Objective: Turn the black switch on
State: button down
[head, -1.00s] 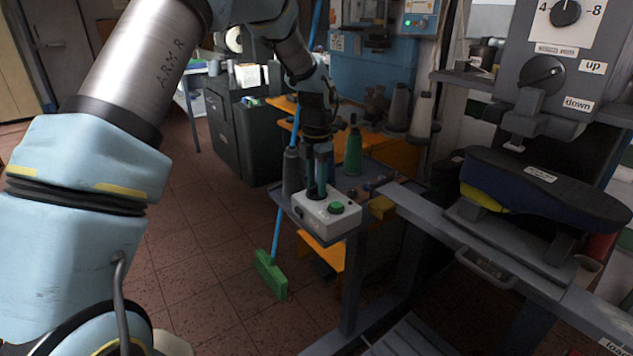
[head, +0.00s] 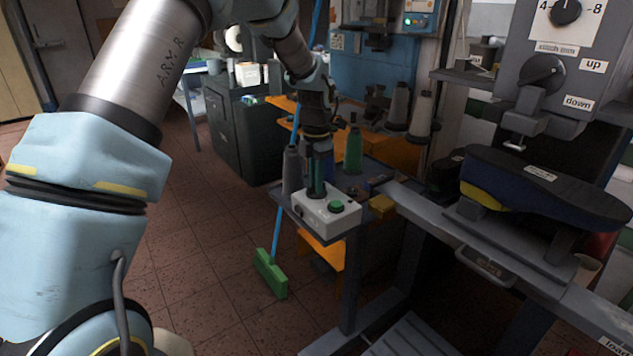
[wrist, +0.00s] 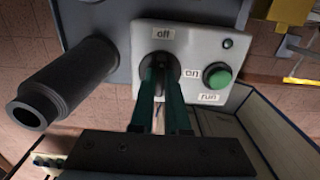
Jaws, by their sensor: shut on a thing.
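A light grey control box (head: 340,222) sits on the corner of a dark stand in the head view; it also fills the upper middle of the wrist view (wrist: 205,60). The black switch (wrist: 158,60) is on its face, with "off" printed above it and "on" to its right. My gripper (wrist: 160,78) is over the box with its green fingers shut on the switch knob; it also shows in the head view (head: 316,188). The fingers hide much of the knob, so I cannot tell its exact angle. A green button (wrist: 217,76) marked "run" lies to the right.
A dark grey spool (head: 291,172) stands close left of my fingers, and a green cone (head: 353,150) stands behind the box. A yellow block (head: 382,206) lies to the right.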

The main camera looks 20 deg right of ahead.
jog(key=shift+m, duration=0.3)
jog(key=m+b, duration=0.1)
jog(key=m, duration=0.2)
jog(key=shift+m, duration=0.3)
jog(key=m, duration=0.4)
jog(key=shift+m+b, duration=0.3)
jog(key=shift+b, duration=0.05)
jog(key=m, duration=0.9)
jog(key=c, duration=0.9)
grip_release()
jog(key=shift+b, duration=0.3)
